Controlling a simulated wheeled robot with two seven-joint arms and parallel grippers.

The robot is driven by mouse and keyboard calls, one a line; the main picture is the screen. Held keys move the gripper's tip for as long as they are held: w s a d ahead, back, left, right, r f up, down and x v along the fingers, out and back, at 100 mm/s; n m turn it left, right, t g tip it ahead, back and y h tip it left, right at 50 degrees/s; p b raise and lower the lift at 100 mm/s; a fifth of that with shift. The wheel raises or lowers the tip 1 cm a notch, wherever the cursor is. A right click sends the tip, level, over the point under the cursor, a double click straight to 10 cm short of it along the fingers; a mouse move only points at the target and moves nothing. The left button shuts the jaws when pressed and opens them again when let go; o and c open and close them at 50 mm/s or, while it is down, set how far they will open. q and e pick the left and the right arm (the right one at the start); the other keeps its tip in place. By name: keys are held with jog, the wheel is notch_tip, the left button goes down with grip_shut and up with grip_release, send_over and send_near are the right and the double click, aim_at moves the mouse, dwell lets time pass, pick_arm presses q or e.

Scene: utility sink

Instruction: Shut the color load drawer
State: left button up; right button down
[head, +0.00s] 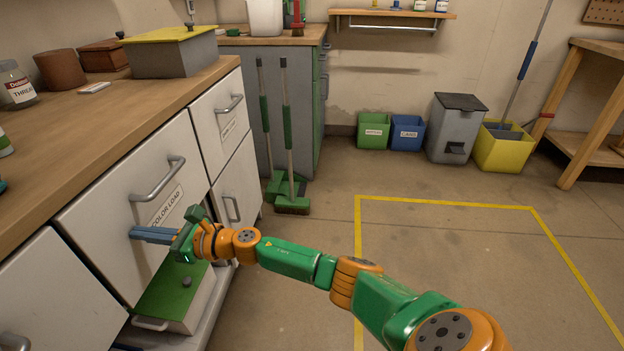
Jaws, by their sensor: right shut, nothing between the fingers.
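The color load drawer (105,235) is the wide white front with a "COLOR LOAD" label and a bar handle (158,180), on the left of the head view. Its front looks level, or nearly so, with the fronts on either side; a small gap cannot be ruled out. My right gripper (135,233) is shut and empty. Its blue fingers point left in front of the drawer front, below the handle and label. I cannot tell whether they touch the front. My left gripper is not in view.
Below the drawer, a green-lidded box (168,296) sticks out past the cabinet fronts. A wooden counter (75,130) above holds a yellow-lidded box (172,55) and jars. A green broom (292,205) stands by the far cabinet. The floor (440,270) on the right is clear.

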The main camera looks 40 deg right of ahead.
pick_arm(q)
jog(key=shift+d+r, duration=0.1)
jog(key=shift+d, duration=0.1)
pick_arm(e)
jog(key=shift+d+r, duration=0.1)
jog(key=shift+r, duration=0.35)
